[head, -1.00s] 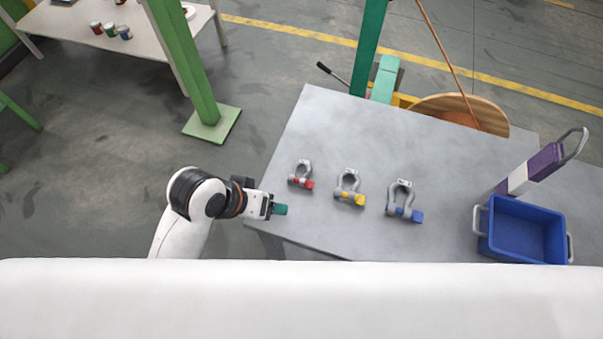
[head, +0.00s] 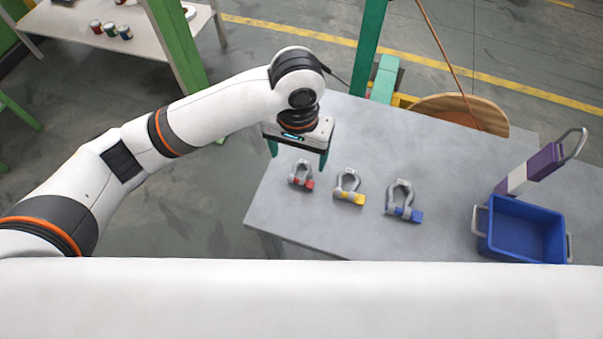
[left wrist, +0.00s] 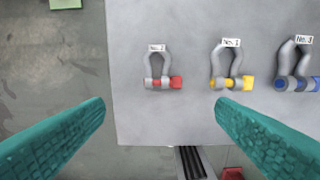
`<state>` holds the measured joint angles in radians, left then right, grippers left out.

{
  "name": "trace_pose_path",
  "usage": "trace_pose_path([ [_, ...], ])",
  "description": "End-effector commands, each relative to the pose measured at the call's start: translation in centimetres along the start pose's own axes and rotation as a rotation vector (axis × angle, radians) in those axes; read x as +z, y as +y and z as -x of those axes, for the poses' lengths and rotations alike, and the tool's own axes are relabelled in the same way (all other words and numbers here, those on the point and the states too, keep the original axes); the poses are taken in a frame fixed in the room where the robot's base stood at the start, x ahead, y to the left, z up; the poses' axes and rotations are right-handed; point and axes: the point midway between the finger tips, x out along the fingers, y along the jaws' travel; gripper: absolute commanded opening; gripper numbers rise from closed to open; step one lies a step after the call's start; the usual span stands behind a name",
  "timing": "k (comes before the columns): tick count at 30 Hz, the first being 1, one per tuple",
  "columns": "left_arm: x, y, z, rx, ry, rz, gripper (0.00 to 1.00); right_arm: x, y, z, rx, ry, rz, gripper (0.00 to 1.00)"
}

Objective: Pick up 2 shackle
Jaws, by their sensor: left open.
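Three grey shackles lie in a row on the grey table. The left one has a red pin (head: 302,175) and also shows in the left wrist view (left wrist: 160,70). The middle one has a yellow pin (head: 349,188) and shows there too (left wrist: 231,66). The right one has a blue pin (head: 403,203) and shows at the wrist view's right edge (left wrist: 291,70). My right gripper is not in view.
A blue bin (head: 523,232) with grey handles stands at the table's right. A purple and white object with a grey loop (head: 535,166) is behind it. Green posts (head: 368,50) and a wooden reel (head: 460,110) are beyond the table. The table (head: 300,222) is clear around the shackles.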

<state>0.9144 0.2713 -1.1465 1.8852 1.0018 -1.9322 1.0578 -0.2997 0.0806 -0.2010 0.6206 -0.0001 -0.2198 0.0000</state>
Motion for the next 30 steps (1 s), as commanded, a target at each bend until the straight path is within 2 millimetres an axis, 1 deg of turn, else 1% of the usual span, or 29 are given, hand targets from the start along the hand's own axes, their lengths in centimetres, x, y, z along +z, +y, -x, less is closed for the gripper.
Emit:
trace_pose_path([
  [1, -0.1, 0.0, -1.1, 0.001, 0.006, 0.001, 0.79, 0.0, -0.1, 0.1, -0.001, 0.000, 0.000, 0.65],
  [3, -0.1, 0.1, -2.3, 0.001, 0.005, 0.002, 0.79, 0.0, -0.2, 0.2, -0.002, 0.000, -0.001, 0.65],
  [6, -0.1, 0.0, -3.8, -0.001, 0.002, 0.000, 0.79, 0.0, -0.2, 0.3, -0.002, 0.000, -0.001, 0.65],
  [14, 0.1, -0.2, -5.8, -0.001, 0.001, -0.001, 0.79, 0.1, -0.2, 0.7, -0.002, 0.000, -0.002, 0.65],
  [18, 0.3, -0.4, -7.9, -0.002, 0.002, -0.001, 0.79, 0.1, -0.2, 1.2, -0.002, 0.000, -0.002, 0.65],
  [21, 0.3, -0.4, -9.3, -0.002, 0.001, -0.001, 0.79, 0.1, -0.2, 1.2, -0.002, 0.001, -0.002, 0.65],
  [25, 0.3, -0.4, -10.0, -0.003, -0.001, -0.002, 0.79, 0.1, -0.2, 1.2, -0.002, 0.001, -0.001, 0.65],
  [30, 0.3, -0.4, -10.1, -0.003, -0.002, -0.002, 0.79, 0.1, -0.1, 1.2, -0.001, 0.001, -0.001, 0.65],
])
